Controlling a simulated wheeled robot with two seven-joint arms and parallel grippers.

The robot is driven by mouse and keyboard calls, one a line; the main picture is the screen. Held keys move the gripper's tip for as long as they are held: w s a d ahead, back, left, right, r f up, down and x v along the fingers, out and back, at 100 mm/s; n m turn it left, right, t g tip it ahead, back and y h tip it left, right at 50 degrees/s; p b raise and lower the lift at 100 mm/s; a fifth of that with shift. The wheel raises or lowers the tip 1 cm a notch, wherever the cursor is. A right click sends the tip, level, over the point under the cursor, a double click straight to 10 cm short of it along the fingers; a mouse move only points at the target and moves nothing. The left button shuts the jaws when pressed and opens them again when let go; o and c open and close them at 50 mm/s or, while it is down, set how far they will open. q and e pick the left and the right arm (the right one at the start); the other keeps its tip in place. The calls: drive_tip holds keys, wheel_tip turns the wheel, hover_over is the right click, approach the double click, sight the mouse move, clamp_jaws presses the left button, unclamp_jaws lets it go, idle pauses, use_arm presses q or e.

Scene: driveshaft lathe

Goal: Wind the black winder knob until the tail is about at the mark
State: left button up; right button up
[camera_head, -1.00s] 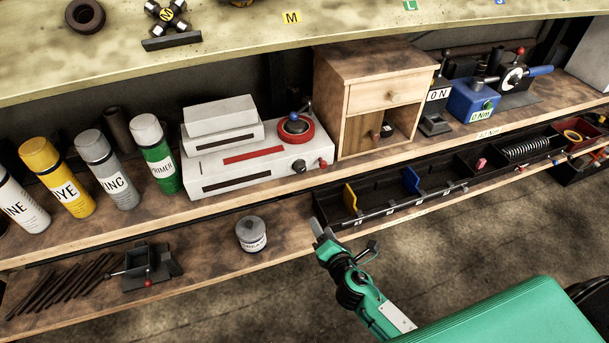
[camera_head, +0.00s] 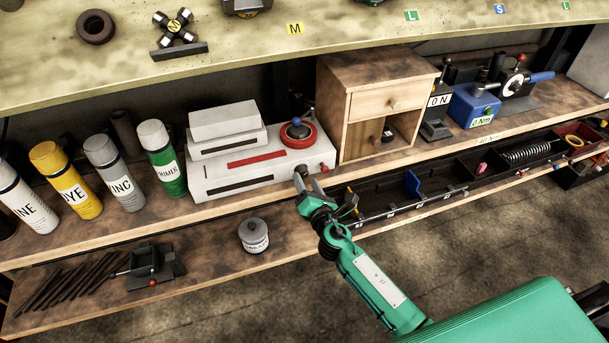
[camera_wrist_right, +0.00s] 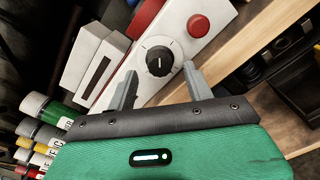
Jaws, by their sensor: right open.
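The black winder knob (camera_wrist_right: 159,60) is on the front of a white box (camera_head: 235,190) on the shelf. It has a white pointer line, and a pale dial with tick marks surrounds it. In the head view the knob (camera_head: 301,170) is small and partly covered by my right gripper (camera_head: 307,182). The right gripper (camera_wrist_right: 160,72) is open, with one fingertip to each side of the knob in the wrist view. I cannot tell whether the fingers touch it. I cannot make out a tail or its mark. My left gripper is not in view.
A red button (camera_wrist_right: 198,25) sits beside the knob, and a red round part (camera_head: 298,135) tops the box. Spray cans (camera_head: 165,160) stand to the left. A wooden cabinet (camera_head: 350,105) stands close on the right. A black parts tray (camera_head: 440,190) lies below right.

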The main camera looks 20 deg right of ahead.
drive_tip(key=shift+w, duration=1.3)
drive_tip(key=shift+c, duration=0.4)
drive_tip(key=c, duration=0.9)
drive_tip(key=shift+m, duration=0.3)
